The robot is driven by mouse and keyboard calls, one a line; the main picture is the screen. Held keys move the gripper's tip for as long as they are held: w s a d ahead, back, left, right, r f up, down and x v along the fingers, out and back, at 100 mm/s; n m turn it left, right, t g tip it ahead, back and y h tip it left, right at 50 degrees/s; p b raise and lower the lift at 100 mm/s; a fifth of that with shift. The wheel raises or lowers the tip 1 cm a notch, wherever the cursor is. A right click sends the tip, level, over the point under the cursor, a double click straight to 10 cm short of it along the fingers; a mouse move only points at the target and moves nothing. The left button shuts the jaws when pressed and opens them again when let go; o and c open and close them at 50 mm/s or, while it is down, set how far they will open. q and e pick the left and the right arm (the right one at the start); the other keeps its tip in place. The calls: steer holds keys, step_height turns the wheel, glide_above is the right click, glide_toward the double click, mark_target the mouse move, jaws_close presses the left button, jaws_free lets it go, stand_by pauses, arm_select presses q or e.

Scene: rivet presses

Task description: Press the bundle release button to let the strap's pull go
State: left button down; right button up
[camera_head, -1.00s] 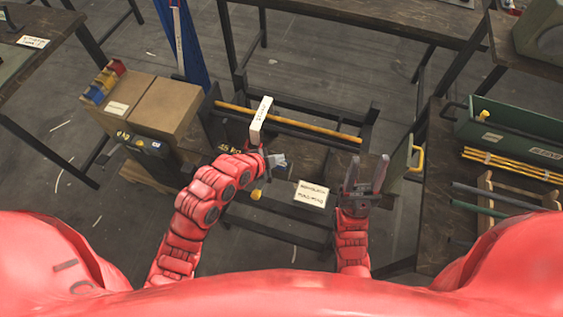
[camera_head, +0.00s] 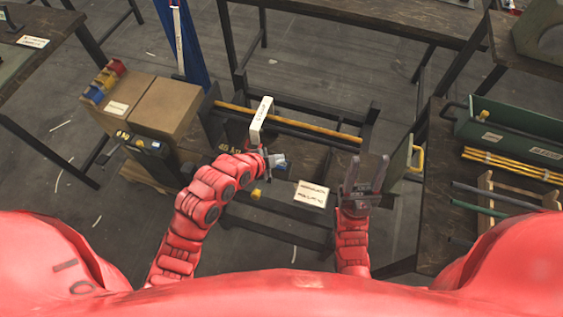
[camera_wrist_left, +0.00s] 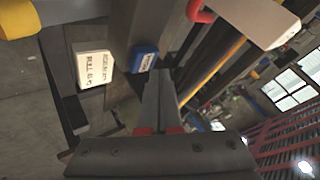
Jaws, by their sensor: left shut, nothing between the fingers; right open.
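My left gripper (camera_head: 276,163) is shut and empty beside the press frame in the head view. Its closed fingers (camera_wrist_left: 160,95) point at the area just right of a blue block with a white label (camera_wrist_left: 145,58) in the left wrist view. I cannot tell whether they touch it. The blue block also shows small in the head view (camera_head: 280,161), partly hidden by the gripper. A white sign (camera_wrist_left: 95,68) with "PULL" lettering lies left of the block; it also shows in the head view (camera_head: 312,194). My right gripper (camera_head: 366,172) is open and empty, right of the sign.
A white lettered bar (camera_head: 261,119) stands above the left gripper, near a long yellow-brown rod (camera_head: 290,122). Cardboard boxes (camera_head: 160,102) stand left. A table (camera_head: 440,210) with a green tray (camera_head: 515,130) and yellow rods stands right.

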arm_select(q)
steer(key=shift+f+b, duration=0.4)
steer(key=shift+b, duration=0.15)
steer(key=shift+f+b, duration=0.55)
steer(key=shift+b, duration=0.05)
stand_by(0.5)
steer(key=shift+r, duration=0.1)
steer(key=shift+r+p, duration=0.35)
steer(key=shift+r, duration=0.55)
steer(key=shift+r, duration=0.1)
steer(key=shift+r+p, duration=1.05)
steer(key=shift+r, duration=1.35)
